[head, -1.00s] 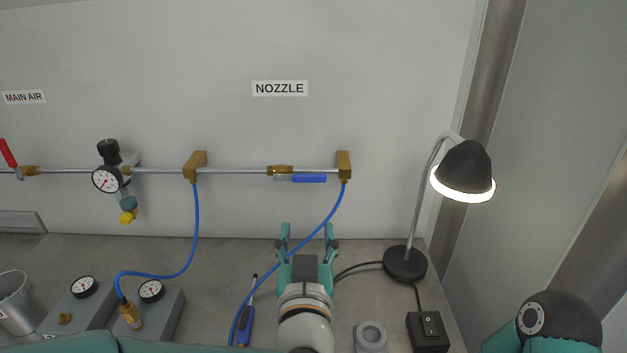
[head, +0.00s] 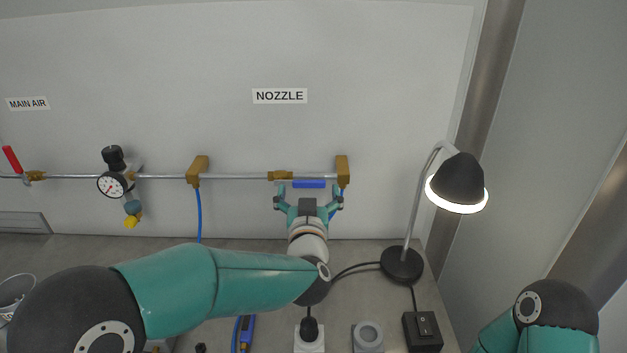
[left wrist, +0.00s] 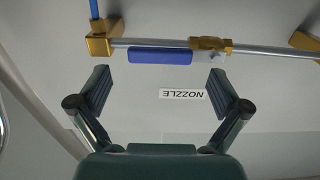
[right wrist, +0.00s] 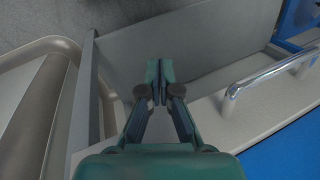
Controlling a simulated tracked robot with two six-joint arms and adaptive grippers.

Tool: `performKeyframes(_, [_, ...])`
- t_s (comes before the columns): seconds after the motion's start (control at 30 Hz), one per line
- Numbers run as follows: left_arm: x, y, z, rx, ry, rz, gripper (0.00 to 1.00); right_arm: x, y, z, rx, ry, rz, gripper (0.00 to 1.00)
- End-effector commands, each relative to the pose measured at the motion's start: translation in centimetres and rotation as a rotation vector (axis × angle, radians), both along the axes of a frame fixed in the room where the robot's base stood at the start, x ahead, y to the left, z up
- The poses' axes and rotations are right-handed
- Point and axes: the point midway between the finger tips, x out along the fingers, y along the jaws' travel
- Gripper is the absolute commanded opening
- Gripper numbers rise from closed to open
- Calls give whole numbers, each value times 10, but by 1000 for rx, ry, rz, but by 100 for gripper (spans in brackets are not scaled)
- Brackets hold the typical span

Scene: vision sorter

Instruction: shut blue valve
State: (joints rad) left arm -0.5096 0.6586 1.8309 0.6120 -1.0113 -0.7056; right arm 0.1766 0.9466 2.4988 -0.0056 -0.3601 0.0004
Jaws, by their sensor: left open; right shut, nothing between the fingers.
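The blue valve is a brass body (head: 280,175) on the steel pipe under the NOZZLE label, with a blue lever handle (head: 309,184) lying along the pipe. In the left wrist view the handle (left wrist: 160,57) lies parallel to the pipe, reaching from the brass body (left wrist: 210,44) toward the end block. My left gripper (head: 309,191) is open and empty, with its fingers just short of the handle. In the left wrist view its fingers (left wrist: 160,90) stand apart, the handle ahead of them. My right gripper (right wrist: 159,80) is shut and empty, away from the valve.
The pipe (head: 235,176) carries brass blocks, a gauge (head: 111,185) and a red-handled valve (head: 12,159). A blue hose hangs from the brass block (head: 343,170) right of the valve. A lamp (head: 459,183) stands right on the bench. A grey panel and metal handle (right wrist: 265,80) lie near my right gripper.

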Motion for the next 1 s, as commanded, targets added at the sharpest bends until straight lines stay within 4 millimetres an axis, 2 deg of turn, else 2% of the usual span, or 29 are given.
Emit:
performKeyframes(0.2, [18, 0, 0, 1, 0, 0, 100, 0, 0, 6, 0, 0, 0, 0])
performKeyframes(0.5, [20, 0, 0, 1, -1, -1, 100, 0, 0, 6, 0, 0, 0, 0])
performKeyframes(0.57, [19, 0, 0, 1, -1, -1, 92, 0, 0, 6, 0, 0, 0, 0])
performKeyframes(1.0, [20, 0, 1, 1, -3, -1, 18, 0, 0, 6, 0, 0, 0, 0])
